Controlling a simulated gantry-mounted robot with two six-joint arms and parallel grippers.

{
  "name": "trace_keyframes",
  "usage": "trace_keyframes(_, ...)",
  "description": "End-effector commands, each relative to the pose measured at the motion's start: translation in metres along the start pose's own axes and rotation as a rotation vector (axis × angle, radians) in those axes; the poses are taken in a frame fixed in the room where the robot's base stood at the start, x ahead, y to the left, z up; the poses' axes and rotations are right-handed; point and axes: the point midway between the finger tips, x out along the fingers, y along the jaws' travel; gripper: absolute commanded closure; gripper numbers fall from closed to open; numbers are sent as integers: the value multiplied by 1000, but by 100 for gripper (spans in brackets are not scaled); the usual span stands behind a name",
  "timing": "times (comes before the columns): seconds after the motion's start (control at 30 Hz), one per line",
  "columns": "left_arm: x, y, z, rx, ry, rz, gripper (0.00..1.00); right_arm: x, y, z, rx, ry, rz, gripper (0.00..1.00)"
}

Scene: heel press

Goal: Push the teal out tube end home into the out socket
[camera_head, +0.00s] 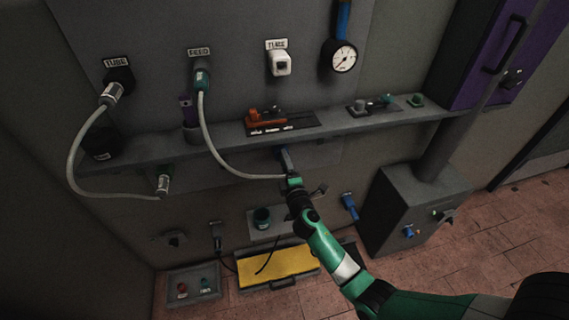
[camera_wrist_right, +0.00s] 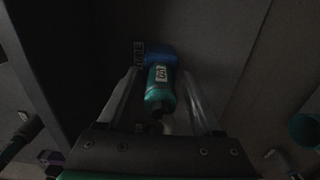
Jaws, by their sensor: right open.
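The teal tube end (camera_wrist_right: 159,98) carries a pale label and shows in the right wrist view. Its far end meets the blue out socket (camera_wrist_right: 158,54), roughly in line with it; I cannot tell how deep it sits. My right gripper (camera_head: 287,163) is below the shelf in the head view. In the wrist view its two fingers stand open on either side of the teal end, with dark gaps between. In the head view the gripper mostly hides the tube end, and the pale tube (camera_head: 222,157) runs to it from the FEED fitting (camera_head: 201,79). My left gripper is out of view.
The shelf (camera_head: 350,122) with several small parts overhangs the right gripper. A second tube (camera_head: 72,166) loops at the left. A yellow-topped tray (camera_head: 278,267) and a grey bin (camera_head: 195,282) lie below. A grey cabinet (camera_head: 400,215) stands right.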

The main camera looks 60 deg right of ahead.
Motion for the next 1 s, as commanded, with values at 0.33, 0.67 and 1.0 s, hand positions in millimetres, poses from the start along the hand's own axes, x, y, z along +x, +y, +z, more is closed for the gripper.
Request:
trace_keyframes(0.33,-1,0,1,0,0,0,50,0,0,0,0,0,0,33)
trace_keyframes(0.67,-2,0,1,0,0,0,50,0,0,0,0,0,0,33)
trace_keyframes(1.0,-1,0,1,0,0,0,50,0,0,0,0,0,0,58)
